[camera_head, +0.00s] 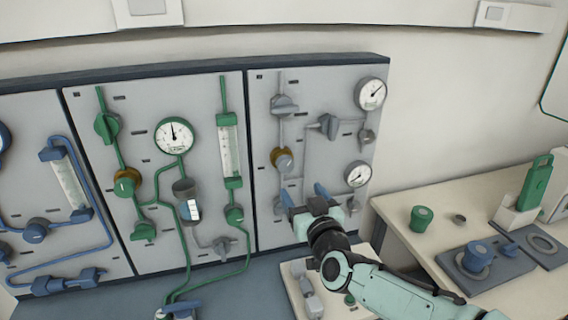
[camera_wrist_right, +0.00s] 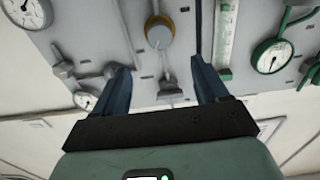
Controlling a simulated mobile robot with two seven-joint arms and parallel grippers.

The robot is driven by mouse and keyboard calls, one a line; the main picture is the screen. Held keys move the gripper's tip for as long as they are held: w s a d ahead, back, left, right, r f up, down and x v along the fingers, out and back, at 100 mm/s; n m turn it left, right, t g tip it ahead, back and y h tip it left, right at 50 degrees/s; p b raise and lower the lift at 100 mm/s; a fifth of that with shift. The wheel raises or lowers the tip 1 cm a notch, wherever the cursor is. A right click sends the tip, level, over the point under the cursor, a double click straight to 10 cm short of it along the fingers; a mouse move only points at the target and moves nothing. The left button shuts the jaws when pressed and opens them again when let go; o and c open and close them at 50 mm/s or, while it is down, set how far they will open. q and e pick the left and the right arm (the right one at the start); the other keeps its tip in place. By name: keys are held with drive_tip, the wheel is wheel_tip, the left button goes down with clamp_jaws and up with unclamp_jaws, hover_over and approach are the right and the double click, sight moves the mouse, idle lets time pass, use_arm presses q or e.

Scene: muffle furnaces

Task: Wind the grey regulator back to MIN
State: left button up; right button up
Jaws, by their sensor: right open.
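The grey regulator (camera_head: 283,160) is a round grey knob with a brass collar on the right-hand panel, in the grey pipework. It also shows in the right wrist view (camera_wrist_right: 159,34), at the top between the lines of my two fingers and beyond their tips. My right gripper (camera_head: 305,192) is open and empty, below and a little right of the regulator, apart from it. Its blue fingers (camera_wrist_right: 159,68) point toward the panel. The MIN mark is too small to read. My left gripper is not in view.
Grey valves (camera_head: 285,105) and two dial gauges (camera_head: 371,94) surround the regulator on the same panel. The green-piped panel (camera_head: 150,95) is to the left. A bench (camera_head: 410,190) with green and blue items stands at the right. The space before the regulator looks clear.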

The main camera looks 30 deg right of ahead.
sight(286, 166)
drive_tip(key=p+x, duration=0.2)
drive_tip(key=x, duration=1)
drive_tip(key=shift+w, duration=0.2)
drive_tip(key=c, duration=1.1)
